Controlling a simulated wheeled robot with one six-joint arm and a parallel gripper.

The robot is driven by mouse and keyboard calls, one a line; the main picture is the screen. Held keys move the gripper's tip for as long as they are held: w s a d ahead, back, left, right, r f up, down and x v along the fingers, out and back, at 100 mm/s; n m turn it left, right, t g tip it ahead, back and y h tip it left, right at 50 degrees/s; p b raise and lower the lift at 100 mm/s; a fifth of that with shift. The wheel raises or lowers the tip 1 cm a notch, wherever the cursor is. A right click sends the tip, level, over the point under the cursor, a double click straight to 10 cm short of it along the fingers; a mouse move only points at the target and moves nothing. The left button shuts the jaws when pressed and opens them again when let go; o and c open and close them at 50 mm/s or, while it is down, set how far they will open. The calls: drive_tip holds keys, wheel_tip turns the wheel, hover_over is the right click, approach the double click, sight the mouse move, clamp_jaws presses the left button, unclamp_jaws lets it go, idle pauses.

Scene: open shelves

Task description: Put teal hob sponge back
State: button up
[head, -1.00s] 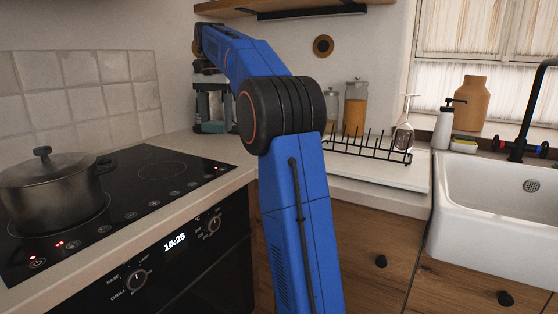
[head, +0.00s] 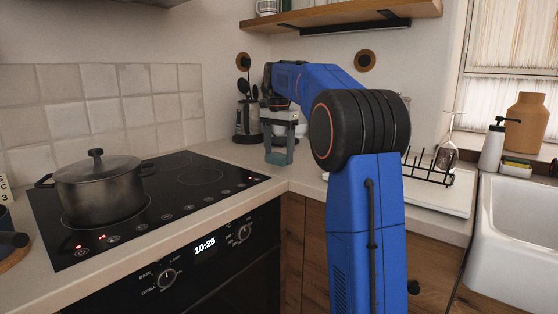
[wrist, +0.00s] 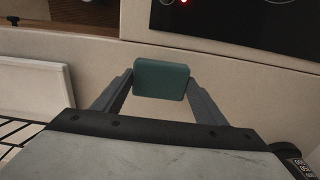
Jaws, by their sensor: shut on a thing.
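My gripper (head: 279,149) is over the worktop corner to the right of the black hob (head: 131,207). It is shut on the teal sponge (wrist: 162,80), which sits between its two fingers in the wrist view. In the head view the teal sponge (head: 277,158) shows low between the fingers, close to the counter. I cannot tell whether it touches the surface. The hob's edge lies just ahead of the sponge in the wrist view.
A lidded pot (head: 98,188) stands on the hob, with red lights lit. A utensil holder (head: 247,120) stands behind my gripper. A dish rack (head: 428,168), soap bottle (head: 493,146) and sink (head: 515,225) are at the right. The counter strip before the hob is clear.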

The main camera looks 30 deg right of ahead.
sight(278, 155)
drive_tip(key=shift+f, duration=1.2)
drive_tip(key=shift+f, duration=0.15)
drive_tip(key=o, duration=1)
drive_tip(key=shift+o, duration=0.2)
wheel_tip(278, 155, up, 12)
